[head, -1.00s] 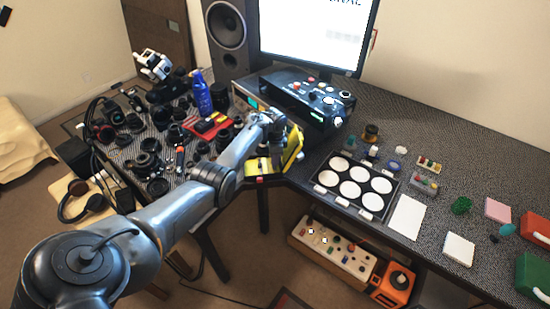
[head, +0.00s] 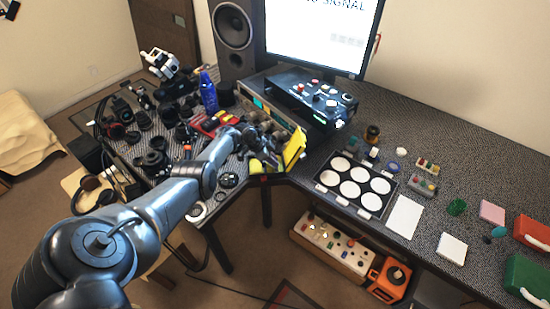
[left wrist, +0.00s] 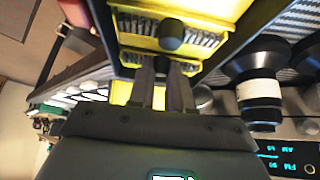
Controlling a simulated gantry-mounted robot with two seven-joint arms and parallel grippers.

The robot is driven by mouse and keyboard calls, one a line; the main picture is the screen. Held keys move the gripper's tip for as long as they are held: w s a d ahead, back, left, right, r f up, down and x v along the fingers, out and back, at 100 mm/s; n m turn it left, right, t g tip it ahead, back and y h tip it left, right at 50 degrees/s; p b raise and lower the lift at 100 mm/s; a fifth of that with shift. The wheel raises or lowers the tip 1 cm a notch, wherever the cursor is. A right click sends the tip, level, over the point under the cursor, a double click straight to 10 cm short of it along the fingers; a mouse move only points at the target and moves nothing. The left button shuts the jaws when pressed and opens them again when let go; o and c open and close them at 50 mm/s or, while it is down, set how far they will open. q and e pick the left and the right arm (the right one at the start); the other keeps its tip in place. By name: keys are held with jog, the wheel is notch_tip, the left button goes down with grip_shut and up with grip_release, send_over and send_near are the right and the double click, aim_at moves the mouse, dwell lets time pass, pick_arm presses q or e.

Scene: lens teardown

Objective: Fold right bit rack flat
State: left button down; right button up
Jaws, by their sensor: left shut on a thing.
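The yellow bit case stands open at the desk's inner corner. Its right rack (head: 294,147) is a yellow panel standing up at a tilt. Another yellow part (head: 258,165) lies lower, at the table edge. My left gripper (head: 272,150) is at the case, just left of the raised panel, and partly hides it. In the left wrist view, yellow rack parts (left wrist: 208,8) with rows of dark bits fill the top. My left fingers (left wrist: 164,72) are close together at a dark round knob (left wrist: 171,35) on the yellow rack. The exact contact is hard to see. My right gripper is not in view.
A black control box (head: 318,100) and a radio with a lit display stand behind the case. Camera parts, lenses and a blue bottle (head: 208,93) crowd the left table. A black tray with white discs (head: 318,188) lies to the right.

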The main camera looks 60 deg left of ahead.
pick_arm(q)
jog(key=shift+s+a+f+t+h+b, duration=0.15)
jog(key=shift+f+t+b, duration=0.1)
jog(key=shift+t+b, duration=0.2)
jog(key=shift+s+f+t+h+b, duration=0.1)
jog(key=shift+f+t+h+b, duration=0.1)
jog(key=shift+t+b, duration=0.25)
jog(key=shift+t+h+b, duration=0.25)
jog(key=shift+t+b, duration=0.05)
jog(key=c, duration=1)
grip_release()
jog(key=shift+c, duration=0.2)
jog(key=shift+s, duration=0.1)
jog(key=shift+s+a+r+p, duration=0.2)
jog(key=shift+s+r+p, duration=0.1)
jog(key=shift+r+p, duration=0.25)
jog(key=p+v, duration=0.4)
jog(key=v, duration=0.5)
jog(key=shift+s+p, duration=0.25)
jog(key=shift+p, duration=0.15)
